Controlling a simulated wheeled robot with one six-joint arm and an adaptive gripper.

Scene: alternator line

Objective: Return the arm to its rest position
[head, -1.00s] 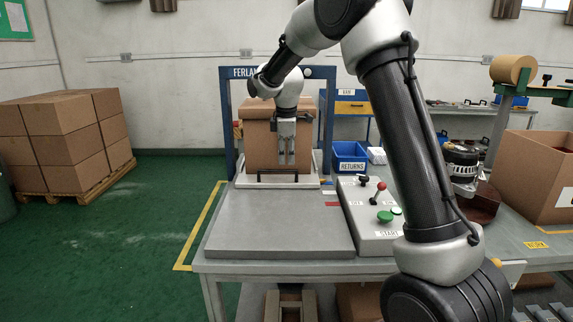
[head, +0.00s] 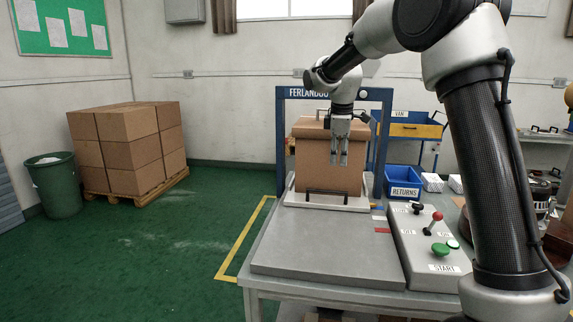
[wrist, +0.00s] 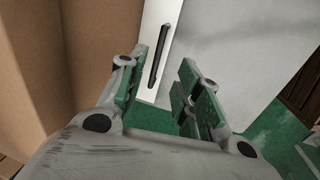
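My arm reaches in from the right and bends over the bench. My gripper (head: 339,162) hangs fingers down in front of the cardboard box (head: 312,172) under the blue frame in the head view. In the wrist view, my gripper's two green-padded fingers (wrist: 165,68) stand apart with nothing between them. The box also shows in the wrist view (wrist: 45,70), to the left of the fingers. I cannot tell how near the fingers are to the box.
The box stands on a pale plate with a black handle (head: 328,192). The bench's grey top (head: 325,252) is bare in front. A control panel with a red-knobbed lever (head: 432,222), a green button (head: 440,249) and a blue returns bin (head: 403,180) lie right. Stacked boxes (head: 130,140) stand far left.

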